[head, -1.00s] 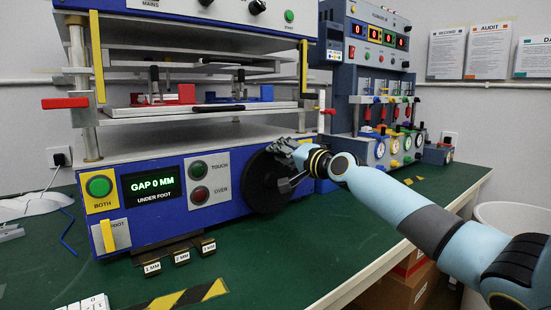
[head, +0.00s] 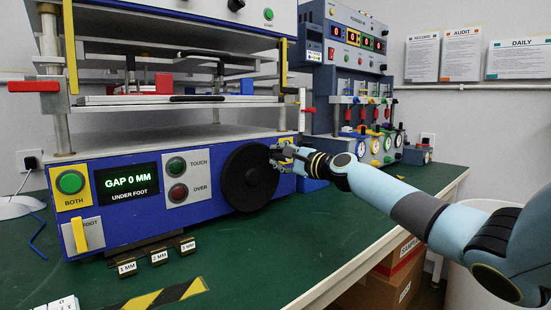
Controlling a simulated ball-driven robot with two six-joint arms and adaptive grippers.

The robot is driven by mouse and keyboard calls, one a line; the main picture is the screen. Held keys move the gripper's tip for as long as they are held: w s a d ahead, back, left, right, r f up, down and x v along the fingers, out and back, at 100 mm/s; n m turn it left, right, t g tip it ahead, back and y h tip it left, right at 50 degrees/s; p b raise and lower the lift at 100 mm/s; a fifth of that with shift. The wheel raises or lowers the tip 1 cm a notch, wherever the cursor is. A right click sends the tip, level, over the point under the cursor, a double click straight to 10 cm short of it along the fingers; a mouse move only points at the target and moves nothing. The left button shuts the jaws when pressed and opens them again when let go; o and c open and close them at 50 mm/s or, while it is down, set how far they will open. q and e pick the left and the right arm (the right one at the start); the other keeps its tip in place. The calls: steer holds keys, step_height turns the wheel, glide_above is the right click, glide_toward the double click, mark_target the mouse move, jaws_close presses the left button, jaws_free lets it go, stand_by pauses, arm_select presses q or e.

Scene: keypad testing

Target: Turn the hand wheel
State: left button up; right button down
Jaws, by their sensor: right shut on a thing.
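The black hand wheel (head: 248,180) is a dark disc on the front of the blue press (head: 215,208), at its right end. My right gripper (head: 279,156) is at the wheel's upper right edge, shut on the wheel's handle or rim; the fingers hide which part. My right arm comes in from the right. The display (head: 129,184) beside the wheel reads "GAP 0 MM" and "UNDER FOOT". My left gripper is not in view.
Green and red round buttons (head: 177,179) sit left of the wheel. Small labelled blocks (head: 158,258) stand in front of the press on the green table (head: 260,250). A blue tester (head: 347,95) stands behind right. A white bin (head: 480,220) is at the right.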

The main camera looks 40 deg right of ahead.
steer(key=shift+d+f+m, duration=0.4)
steer(key=shift+f+m, duration=0.15)
steer(key=shift+m, duration=0.05)
steer(key=shift+f, duration=0.15)
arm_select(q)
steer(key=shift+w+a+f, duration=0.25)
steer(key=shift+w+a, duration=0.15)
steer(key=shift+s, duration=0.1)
arm_select(e)
steer(key=c, duration=1.1)
jaws_free()
steer(key=shift+d, duration=0.15)
steer(key=shift+s, duration=0.1)
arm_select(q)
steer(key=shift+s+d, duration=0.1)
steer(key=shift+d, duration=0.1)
arm_select(e)
steer(key=shift+s+d, duration=0.2)
steer(key=shift+s, duration=2.75)
steer(key=shift+s+d, duration=0.15)
steer(key=shift+s, duration=2.8)
